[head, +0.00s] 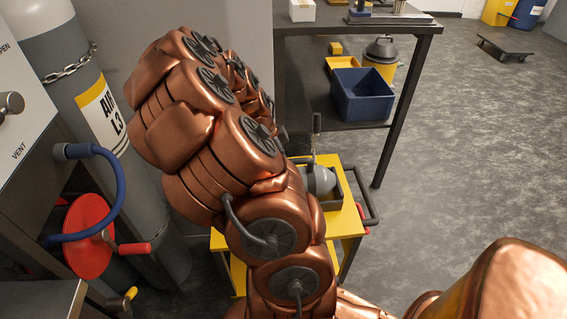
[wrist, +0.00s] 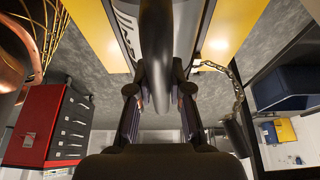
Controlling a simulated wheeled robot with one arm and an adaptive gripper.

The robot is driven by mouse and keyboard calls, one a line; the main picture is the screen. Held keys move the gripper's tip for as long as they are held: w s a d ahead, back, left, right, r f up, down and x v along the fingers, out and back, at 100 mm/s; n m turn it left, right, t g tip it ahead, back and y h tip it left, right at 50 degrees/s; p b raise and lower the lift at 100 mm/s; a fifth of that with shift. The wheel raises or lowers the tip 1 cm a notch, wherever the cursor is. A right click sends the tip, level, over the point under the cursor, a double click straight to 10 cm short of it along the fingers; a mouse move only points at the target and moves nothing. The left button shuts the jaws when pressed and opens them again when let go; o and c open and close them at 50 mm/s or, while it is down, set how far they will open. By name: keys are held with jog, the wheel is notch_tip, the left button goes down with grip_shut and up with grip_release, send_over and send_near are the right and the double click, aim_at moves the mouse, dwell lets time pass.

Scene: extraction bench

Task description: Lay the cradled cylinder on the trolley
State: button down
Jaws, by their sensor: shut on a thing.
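The yellow trolley (head: 345,222) stands behind my copper arm, which hides much of it. A grey cylinder (head: 320,180) lies low in a dark open cradle (head: 335,198) over the trolley top; I cannot tell whether the cradle touches it. In the wrist view, my gripper (wrist: 158,92) is shut on a dark rounded bar (wrist: 156,55). I cannot tell whether this bar belongs to the cradle or the cylinder. Yellow surfaces (wrist: 232,30) show on both sides behind it. My gripper is hidden in the head view.
A chain (wrist: 226,75) hangs beside the right finger. A dark bench (head: 350,30) with a blue bin (head: 362,95) on its lower shelf stands behind the trolley.

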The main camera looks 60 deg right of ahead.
jog(key=shift+f, duration=0.25)
dwell(0.5)
jog(key=c, duration=1)
grip_release()
jog(key=shift+f, duration=0.1)
jog(key=v, duration=1.2)
jog(key=shift+s, duration=0.1)
jog(key=shift+a, duration=0.1)
